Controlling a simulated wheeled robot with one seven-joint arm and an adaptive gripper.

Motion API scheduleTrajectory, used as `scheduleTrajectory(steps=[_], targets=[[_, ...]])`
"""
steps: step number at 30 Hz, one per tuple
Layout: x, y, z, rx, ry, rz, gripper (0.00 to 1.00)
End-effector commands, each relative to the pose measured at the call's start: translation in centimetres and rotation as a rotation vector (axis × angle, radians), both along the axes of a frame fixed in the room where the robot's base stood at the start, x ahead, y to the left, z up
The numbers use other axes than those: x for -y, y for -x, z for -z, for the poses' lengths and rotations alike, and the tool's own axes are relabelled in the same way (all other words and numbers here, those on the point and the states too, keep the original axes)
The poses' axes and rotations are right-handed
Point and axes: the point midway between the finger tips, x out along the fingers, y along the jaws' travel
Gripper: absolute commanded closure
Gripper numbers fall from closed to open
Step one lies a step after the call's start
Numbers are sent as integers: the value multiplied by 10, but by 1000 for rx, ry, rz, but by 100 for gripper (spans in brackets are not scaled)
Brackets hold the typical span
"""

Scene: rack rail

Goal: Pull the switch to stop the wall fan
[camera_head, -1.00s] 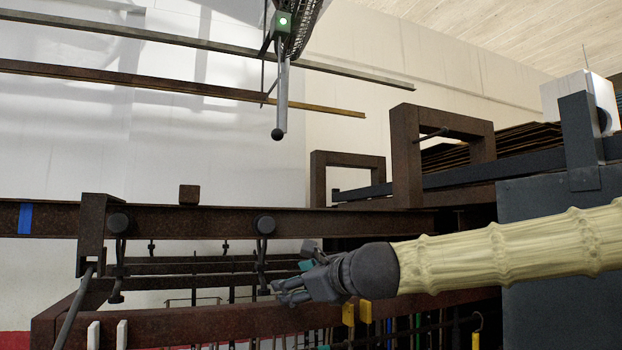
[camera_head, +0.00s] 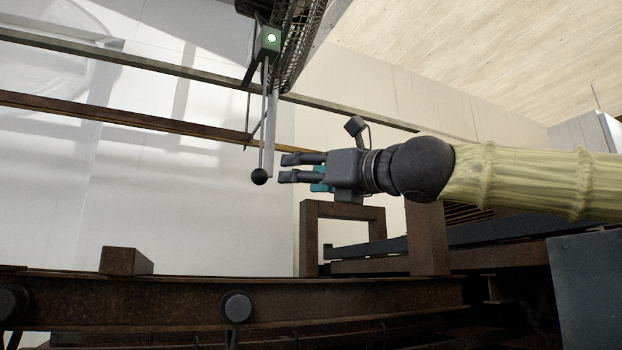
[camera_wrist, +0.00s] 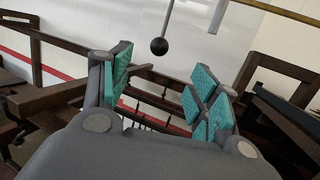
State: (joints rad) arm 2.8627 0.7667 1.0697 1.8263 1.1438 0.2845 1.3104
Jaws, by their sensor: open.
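The wall fan (camera_head: 305,40) shows its wire cage at the top of the head view. A thin lever (camera_head: 265,120) hangs from the box and ends in a black ball knob (camera_head: 259,176). My gripper (camera_head: 284,168) is open and empty, its fingertips pointing left just right of the knob in the head view. In the wrist view the knob (camera_wrist: 159,46) appears beyond the fingertips and between them. My gripper's teal pads (camera_wrist: 160,90) face each other with a clear gap. Contact with the lever is not seen.
A rusty beam (camera_head: 180,305) runs across the lower head view, with a small block (camera_head: 127,261) on it. Rusty square frames (camera_head: 310,240) stand below my arm. Two horizontal rails (camera_head: 150,122) cross behind the lever. The space left of the knob is open.

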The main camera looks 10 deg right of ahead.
Motion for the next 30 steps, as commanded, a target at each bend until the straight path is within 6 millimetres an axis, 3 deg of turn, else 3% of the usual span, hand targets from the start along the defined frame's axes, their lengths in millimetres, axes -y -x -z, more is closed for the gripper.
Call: scheduleTrajectory(steps=[30], targets=[[-69,-92,-22,-1,2,3,39]])
